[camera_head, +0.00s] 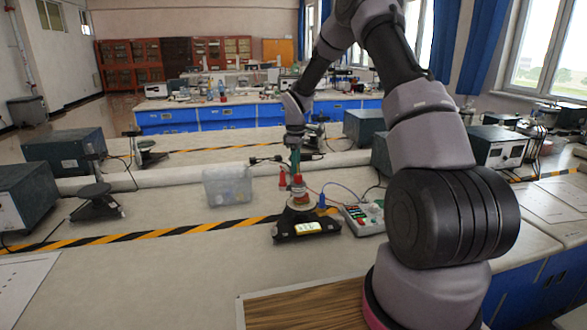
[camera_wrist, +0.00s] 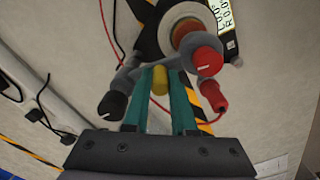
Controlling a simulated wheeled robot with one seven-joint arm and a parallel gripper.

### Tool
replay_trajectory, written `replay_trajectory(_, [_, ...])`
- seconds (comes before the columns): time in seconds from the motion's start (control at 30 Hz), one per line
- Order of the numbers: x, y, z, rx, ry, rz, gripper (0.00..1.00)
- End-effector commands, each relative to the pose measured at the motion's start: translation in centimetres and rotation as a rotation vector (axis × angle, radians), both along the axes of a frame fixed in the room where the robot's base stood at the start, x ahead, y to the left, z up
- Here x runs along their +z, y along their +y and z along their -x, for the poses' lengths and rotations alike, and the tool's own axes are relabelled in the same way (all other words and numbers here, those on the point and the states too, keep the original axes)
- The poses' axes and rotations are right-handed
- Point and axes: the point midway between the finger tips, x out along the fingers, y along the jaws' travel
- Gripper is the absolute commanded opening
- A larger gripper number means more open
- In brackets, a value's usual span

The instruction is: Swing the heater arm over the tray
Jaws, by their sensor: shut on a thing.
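My gripper (camera_wrist: 158,92) has teal fingers closed on a small yellow peg (camera_wrist: 159,80), apparently part of the grey heater arm (camera_wrist: 135,68). The arm carries a red knob (camera_wrist: 207,60), a black knob (camera_wrist: 112,105) and a red plug (camera_wrist: 214,96). A copper-coloured round part (camera_wrist: 192,36) lies beside the red knob. In the head view my gripper (camera_head: 295,160) reaches down to the instrument with a black base (camera_head: 306,232) and lit display. Its upper parts are partly hidden by my gripper. I cannot clearly tell which part is the tray.
A clear plastic bin (camera_head: 228,187) stands left of the instrument. A grey box with coloured sockets (camera_head: 364,218) is at its right, with red and blue wires nearby.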

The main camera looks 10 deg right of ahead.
Motion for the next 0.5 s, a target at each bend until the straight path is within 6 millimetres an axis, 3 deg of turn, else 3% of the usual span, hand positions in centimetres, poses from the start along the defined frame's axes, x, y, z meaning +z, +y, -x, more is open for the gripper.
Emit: replay_trajectory(0.5, [0.10,-0.73,-0.05,0.120,-0.002,0.000,0.00])
